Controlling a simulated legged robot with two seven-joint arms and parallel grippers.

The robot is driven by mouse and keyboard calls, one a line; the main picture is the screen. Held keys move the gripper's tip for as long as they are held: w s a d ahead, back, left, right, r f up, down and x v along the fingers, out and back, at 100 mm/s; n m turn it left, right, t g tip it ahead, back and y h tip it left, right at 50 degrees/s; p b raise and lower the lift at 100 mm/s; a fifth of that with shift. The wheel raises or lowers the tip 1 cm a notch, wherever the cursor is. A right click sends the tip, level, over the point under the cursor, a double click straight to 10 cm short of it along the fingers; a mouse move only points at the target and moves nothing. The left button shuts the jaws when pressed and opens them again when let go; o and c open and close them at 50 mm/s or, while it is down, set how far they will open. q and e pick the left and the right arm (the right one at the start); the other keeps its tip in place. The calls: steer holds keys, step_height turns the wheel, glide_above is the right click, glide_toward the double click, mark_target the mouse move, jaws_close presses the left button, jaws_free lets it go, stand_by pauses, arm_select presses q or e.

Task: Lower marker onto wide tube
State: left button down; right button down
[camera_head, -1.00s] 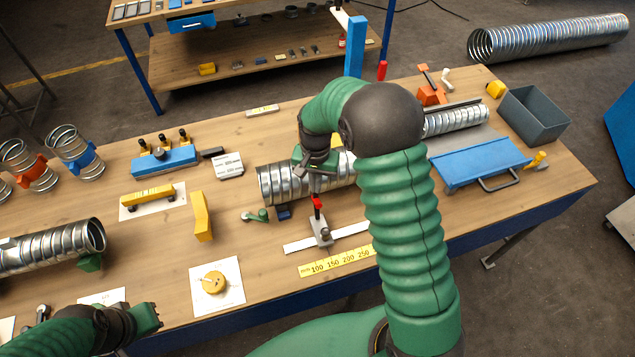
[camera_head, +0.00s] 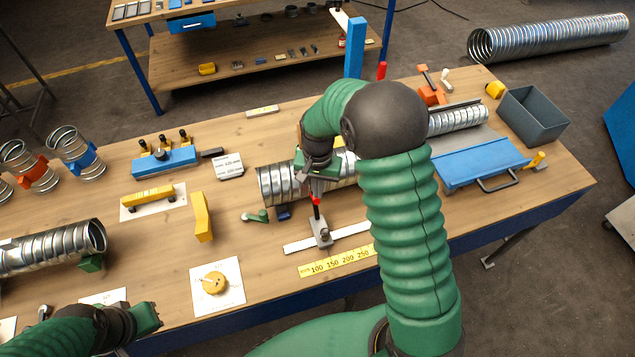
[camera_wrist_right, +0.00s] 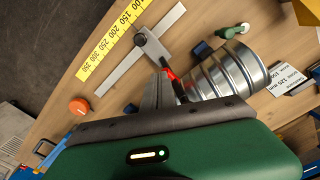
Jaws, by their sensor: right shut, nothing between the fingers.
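The marker is a red-and-black piece (camera_head: 316,200) on a small grey post stand (camera_head: 321,230), which sits on a white rule. The wide tube (camera_head: 275,185) is a ribbed silver duct lying behind it, partly hidden by my right arm. My right gripper (camera_head: 316,183) is shut and empty, right at the marker's upper end. In the wrist view the marker's red part (camera_wrist_right: 169,73) lies beside the gripper's fingers, close to the wide tube (camera_wrist_right: 222,75); contact is unclear. My left gripper (camera_head: 150,318) is at the lower left, away from both; its jaws are unclear.
A yellow scale strip (camera_head: 335,261) lies in front of the white rule. A yellow block (camera_head: 202,216), a green-handled piece (camera_head: 256,216) and a blue block (camera_head: 283,212) are left of the stand. A blue plate (camera_head: 480,162) and grey bin (camera_head: 533,115) are at right.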

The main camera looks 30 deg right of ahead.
step_height(320, 180, up, 8)
steer(key=p, duration=0.6)
steer(key=shift+r, duration=0.2)
steer(key=shift+d, duration=0.1)
